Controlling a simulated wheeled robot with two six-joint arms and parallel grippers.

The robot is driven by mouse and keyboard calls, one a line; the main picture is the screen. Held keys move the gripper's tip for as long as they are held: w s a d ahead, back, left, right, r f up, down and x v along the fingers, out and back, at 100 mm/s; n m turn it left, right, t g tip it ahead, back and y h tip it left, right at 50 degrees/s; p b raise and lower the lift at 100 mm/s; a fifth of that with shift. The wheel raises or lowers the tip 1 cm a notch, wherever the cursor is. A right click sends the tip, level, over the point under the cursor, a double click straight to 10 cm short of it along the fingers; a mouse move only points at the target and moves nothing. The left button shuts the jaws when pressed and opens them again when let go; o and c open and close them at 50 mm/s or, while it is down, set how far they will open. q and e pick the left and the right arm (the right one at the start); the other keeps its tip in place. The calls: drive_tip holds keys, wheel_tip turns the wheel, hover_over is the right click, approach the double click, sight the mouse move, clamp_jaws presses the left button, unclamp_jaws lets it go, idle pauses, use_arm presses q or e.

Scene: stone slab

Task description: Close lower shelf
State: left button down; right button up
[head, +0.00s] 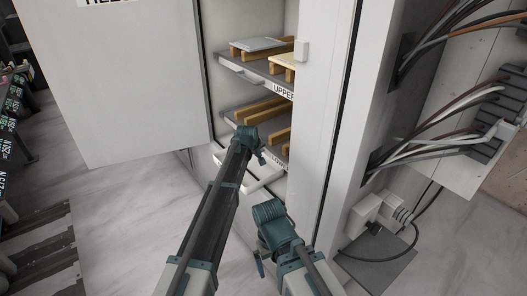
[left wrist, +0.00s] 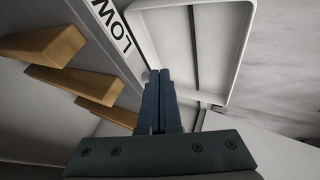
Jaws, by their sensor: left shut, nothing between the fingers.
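The lower shelf (head: 236,119) is a grey panel bearing wooden bars, inside a tall white cabinet. Its front label, starting "LOW" (left wrist: 113,27), shows in the left wrist view. My left gripper (head: 262,158) is at the shelf's front, partly hidden by my arm. In the left wrist view its two fingers (left wrist: 160,74) are together and empty, between the label and the handle; contact cannot be told. My right arm ends low in the head view, its gripper (head: 261,265) small and unclear.
The upper shelf (head: 250,66) sits above with bars and a flat plate. The cabinet door (head: 135,80) stands open at left. Cables (head: 440,140) and a boxy connector (head: 372,215) are at right. Clear pale floor (head: 130,220) lies at lower left.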

use_arm(q)
drive_tip(key=p+v, duration=0.5)
drive_tip(key=v, duration=0.4)
drive_tip(key=shift+p, duration=0.35)
drive_tip(key=s+a+r+m+g+y+p, duration=0.1)
drive_tip(key=s+a+m+g+p, duration=0.1)
drive_tip(key=s, duration=1.2)
drive_tip(key=s+a+r+m+g+y+p, duration=0.1)
drive_tip(key=s+a+m+g+p, duration=0.1)
drive_tip(key=s, duration=1.1)
drive_tip(key=s+a+r+m+g+y+p, duration=0.1)
drive_tip(key=s+a+m+g+p, duration=0.2)
drive_tip(key=s, duration=1.1)
drive_tip(key=shift+s+m+y+p, duration=0.3)
drive_tip(key=shift+s+m, duration=0.1)
drive_tip(key=shift+m, duration=0.8)
